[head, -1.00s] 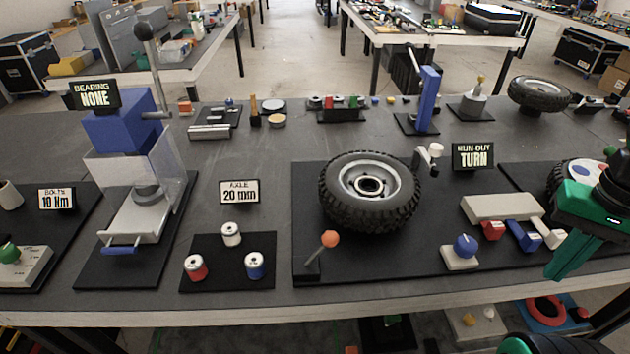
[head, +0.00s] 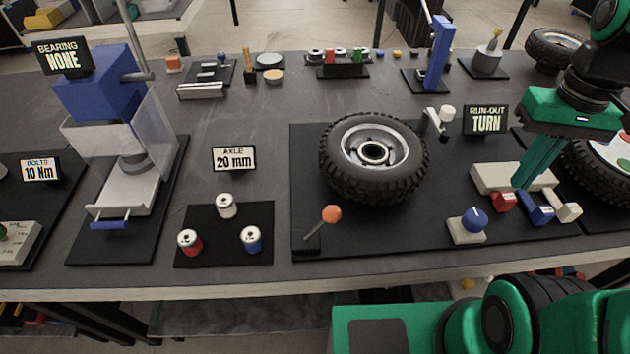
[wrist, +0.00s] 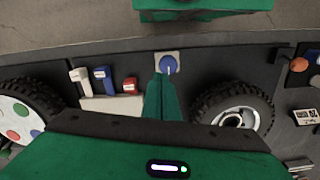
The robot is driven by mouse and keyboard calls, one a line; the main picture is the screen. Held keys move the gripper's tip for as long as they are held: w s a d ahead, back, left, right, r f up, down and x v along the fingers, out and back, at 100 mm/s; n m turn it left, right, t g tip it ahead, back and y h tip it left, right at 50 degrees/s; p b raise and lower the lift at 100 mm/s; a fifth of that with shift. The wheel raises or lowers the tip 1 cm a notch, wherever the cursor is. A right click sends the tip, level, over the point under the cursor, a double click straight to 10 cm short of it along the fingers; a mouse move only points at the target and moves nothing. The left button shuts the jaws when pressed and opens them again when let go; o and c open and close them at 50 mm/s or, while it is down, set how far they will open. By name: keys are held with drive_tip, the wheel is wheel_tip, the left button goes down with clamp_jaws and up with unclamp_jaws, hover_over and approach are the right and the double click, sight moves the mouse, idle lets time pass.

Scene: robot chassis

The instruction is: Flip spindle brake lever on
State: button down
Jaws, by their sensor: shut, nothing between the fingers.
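A lever with an orange ball knob (head: 331,214) leans up and right from a black base, at the front left corner of the black mat with the mounted wheel (head: 340,178). No label naming the brake shows. The knob also shows at the right of the wrist view (wrist: 299,64). Small red (head: 503,201), blue (head: 536,209) and white (head: 568,211) levers sit on a pale block to the right. My gripper (head: 522,184) is shut and empty, pointing down over that pale block, well right of the orange-knobbed lever. In the wrist view its fingers (wrist: 160,80) point toward the blue dial.
The blue dial (head: 474,219) on a pale base stands between the orange-knobbed lever and my gripper. A "RUN-OUT TURN" sign (head: 485,120) stands behind. Three cans and a blue press (head: 98,85) are at left. Bare mat lies in front of the wheel.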

drive_tip(key=w+a+r+n, duration=0.2)
drive_tip(key=w+a+n, duration=0.35)
drive_tip(key=a, duration=0.45)
drive_tip(key=w+a+r+n, duration=0.35)
drive_tip(key=a+n, duration=0.25)
drive_tip(key=a, duration=0.4)
drive_tip(key=s+a+r+n+g, duration=0.1)
drive_tip(key=s+a+n+g, duration=0.15)
drive_tip(key=a+n, duration=1.1)
drive_tip(key=s+a+f+m, duration=0.2)
drive_tip(key=s+f+m, duration=0.2)
drive_tip(key=f, duration=0.7)
drive_tip(key=shift+s+f+m+t, duration=0.25)
drive_tip(key=shift+s+m+t, duration=0.1)
drive_tip(key=shift+s, duration=0.1)
drive_tip(key=shift+s+d+f+h, duration=0.1)
drive_tip(key=shift+h, duration=0.2)
